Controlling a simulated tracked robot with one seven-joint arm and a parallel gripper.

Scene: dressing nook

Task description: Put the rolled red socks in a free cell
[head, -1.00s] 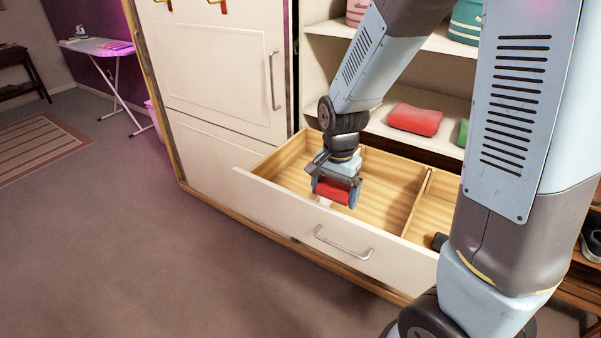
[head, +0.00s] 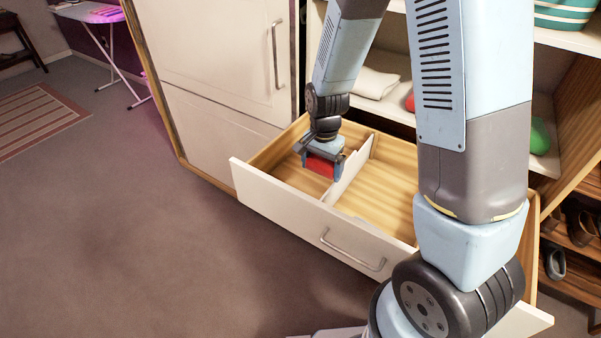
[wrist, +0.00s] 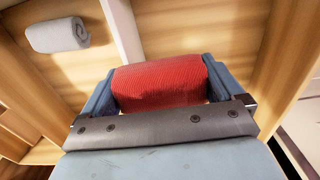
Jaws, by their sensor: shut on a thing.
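The rolled red socks (head: 320,166) are between the fingers of my gripper (head: 323,171), which is shut on them. In the head view they are at the left cell of the open wooden drawer (head: 275,199), left of a pale divider (head: 352,172). Whether they touch the cell floor I cannot tell. The wrist view shows the red roll (wrist: 160,82) lying across between the two fingers, with the divider (wrist: 122,30) beyond it. A grey roll (wrist: 57,35) lies on wood on the other side of that divider from the bare wood at right.
Shelves behind hold a folded white cloth (head: 374,83) and a green item (head: 539,136). A shoe rack (head: 580,225) stands at right.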

